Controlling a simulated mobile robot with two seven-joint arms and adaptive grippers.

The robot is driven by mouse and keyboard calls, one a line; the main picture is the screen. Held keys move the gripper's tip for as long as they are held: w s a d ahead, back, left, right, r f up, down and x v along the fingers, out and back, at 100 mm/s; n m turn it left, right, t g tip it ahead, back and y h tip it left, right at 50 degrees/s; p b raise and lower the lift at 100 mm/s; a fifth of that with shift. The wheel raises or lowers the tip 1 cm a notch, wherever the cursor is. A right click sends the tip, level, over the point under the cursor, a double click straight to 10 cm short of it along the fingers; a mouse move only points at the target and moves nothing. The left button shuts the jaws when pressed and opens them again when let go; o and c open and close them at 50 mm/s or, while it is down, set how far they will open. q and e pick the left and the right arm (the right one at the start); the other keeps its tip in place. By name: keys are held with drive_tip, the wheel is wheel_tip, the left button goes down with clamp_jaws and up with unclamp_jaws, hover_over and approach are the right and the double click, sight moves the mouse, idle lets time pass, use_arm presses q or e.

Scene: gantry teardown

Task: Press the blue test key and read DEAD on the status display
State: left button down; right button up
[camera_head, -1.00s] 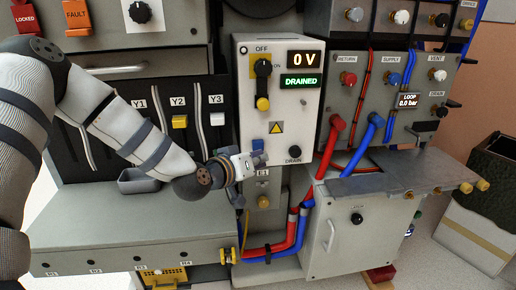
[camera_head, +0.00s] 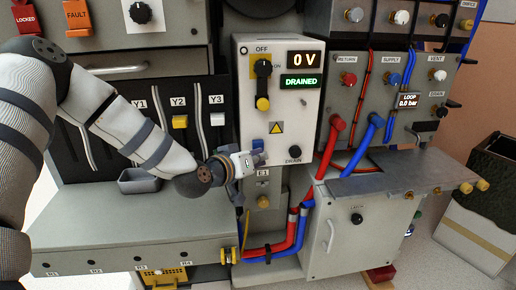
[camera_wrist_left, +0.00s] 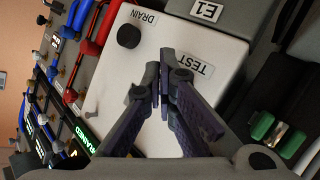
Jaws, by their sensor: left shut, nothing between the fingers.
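The blue test key (camera_head: 257,144) is on the lower left of the light panel (camera_head: 268,112). The status display (camera_head: 301,81) on this panel reads DRAINED in green, and the voltage display (camera_head: 305,59) above it reads 0 V. My left gripper (camera_head: 260,158) is just below the blue key in the head view. In the left wrist view, its fingers (camera_wrist_left: 163,85) are shut and empty, in front of the panel beside the TEST label (camera_wrist_left: 193,65). The key does not show there, and I cannot tell whether the fingers touch the panel. My right gripper is not in view.
The black DRAIN knob (camera_head: 294,152) is right of the key. Red (camera_head: 328,148) and blue (camera_head: 368,136) hoses run close by on the right. A grey bench (camera_head: 130,225) lies below my left arm, with a small tray (camera_head: 140,182).

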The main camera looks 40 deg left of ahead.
use_arm(q)
drive_tip(key=shift+w+a, duration=0.35)
idle(0.7)
drive_tip(key=shift+s+d, duration=0.65)
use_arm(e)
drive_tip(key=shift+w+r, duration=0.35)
use_arm(q)
drive_tip(key=shift+s+p, duration=0.1)
drive_tip(key=shift+p, duration=0.2)
drive_tip(key=s+d+p, duration=0.1)
drive_tip(key=s+d, duration=0.3)
drive_tip(key=shift+s, duration=0.1)
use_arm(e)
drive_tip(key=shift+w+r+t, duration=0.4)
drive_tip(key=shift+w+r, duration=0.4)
